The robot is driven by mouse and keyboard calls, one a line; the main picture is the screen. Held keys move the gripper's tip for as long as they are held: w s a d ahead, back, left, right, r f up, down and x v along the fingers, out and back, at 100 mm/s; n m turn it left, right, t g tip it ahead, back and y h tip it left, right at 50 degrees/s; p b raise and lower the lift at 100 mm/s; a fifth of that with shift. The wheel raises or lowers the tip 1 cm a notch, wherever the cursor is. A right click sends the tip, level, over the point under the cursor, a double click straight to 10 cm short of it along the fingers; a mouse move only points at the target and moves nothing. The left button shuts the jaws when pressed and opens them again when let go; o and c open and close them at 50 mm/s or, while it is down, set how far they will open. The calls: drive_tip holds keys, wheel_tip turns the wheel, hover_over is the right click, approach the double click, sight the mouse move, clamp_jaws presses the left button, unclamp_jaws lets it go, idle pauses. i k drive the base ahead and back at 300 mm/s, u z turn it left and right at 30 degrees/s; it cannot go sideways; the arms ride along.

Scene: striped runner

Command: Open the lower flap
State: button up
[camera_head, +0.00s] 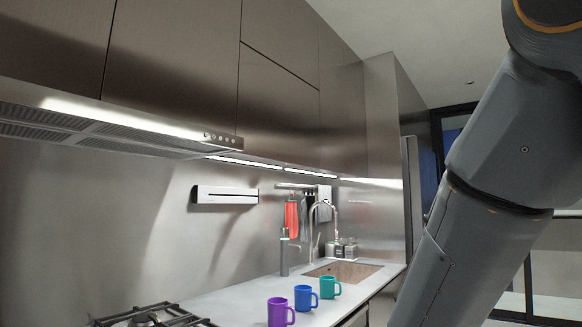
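The steel wall cabinets run along the top of the left wall. One section is split by a slanting seam into an upper panel (285,35) and a lower flap (275,108). The lower flap looks flush with the panels beside it, so it appears closed. No handle shows on it. My arm crosses the right side of the picture, apart from the flap in this view. My gripper is out of the picture.
A range hood (110,125) sits left of the flap, above a gas hob (150,316). Below, the counter (240,300) holds purple (278,312), blue (303,298) and teal (329,287) mugs. A sink (343,271) with a tall tap (311,228) stands behind them.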

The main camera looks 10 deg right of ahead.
sight(278, 114)
drive_tip(key=z, duration=1.6)
drive_tip(key=i, duration=0.8)
drive_tip(key=u, duration=1.9)
